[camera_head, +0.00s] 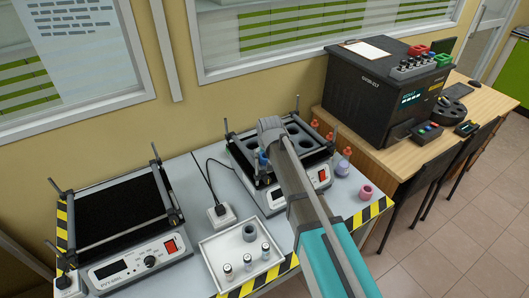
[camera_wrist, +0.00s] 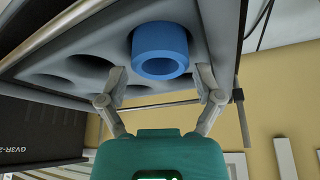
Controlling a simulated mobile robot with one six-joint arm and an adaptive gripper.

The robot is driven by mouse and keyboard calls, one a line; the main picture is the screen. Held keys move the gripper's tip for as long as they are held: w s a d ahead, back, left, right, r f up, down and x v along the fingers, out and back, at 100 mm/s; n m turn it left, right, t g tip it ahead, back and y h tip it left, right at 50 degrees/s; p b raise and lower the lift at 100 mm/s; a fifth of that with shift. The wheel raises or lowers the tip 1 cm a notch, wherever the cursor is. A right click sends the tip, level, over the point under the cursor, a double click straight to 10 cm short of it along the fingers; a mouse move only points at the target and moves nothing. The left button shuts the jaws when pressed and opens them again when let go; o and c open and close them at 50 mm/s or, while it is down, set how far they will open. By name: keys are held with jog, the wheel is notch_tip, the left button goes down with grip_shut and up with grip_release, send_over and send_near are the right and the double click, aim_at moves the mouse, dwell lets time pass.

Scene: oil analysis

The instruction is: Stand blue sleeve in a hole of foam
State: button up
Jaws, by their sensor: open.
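The blue sleeve (camera_wrist: 160,52) stands in a hole of the grey foam (camera_wrist: 105,50) in the wrist view, its open end facing my camera. Part of its length sticks out of the hole. The fingers of my gripper (camera_wrist: 161,88) are open, one on each side of the sleeve and apart from it. In the head view the foam (camera_head: 294,127) lies on the right shaker, and a small blue piece, likely the sleeve (camera_head: 263,159), shows beside my arm. My arm hides much of the foam and my fingers there.
A white tray (camera_head: 213,262) holds a grey sleeve (camera_head: 249,232) and several vials. A pink ring (camera_head: 366,192) and a purple sleeve (camera_head: 342,168) stand right of the shaker. Another shaker (camera_head: 125,215) is at left. Upright posts rise at the shaker corners.

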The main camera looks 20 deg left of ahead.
jog(key=p+v, duration=0.8)
jog(key=v, duration=0.2)
jog(key=shift+p, duration=0.4)
jog(key=shift+r, duration=0.1)
dwell(0.7)
jog(key=s+d+f+m+g+h, duration=0.1)
jog(key=s+d+m+g+h, duration=0.15)
jog(key=d, duration=2.05)
jog(key=s+d+m, duration=0.1)
jog(key=s+d, duration=0.4)
jog(key=d, duration=0.4)
jog(key=s+d+m+g, duration=0.1)
jog(key=s+d+m, duration=0.1)
jog(key=s+d, duration=0.3)
jog(key=d, duration=0.3)
jog(key=shift+s+d+f, duration=0.25)
jog(key=shift+d, duration=0.15)
jog(key=shift+g+y, duration=0.25)
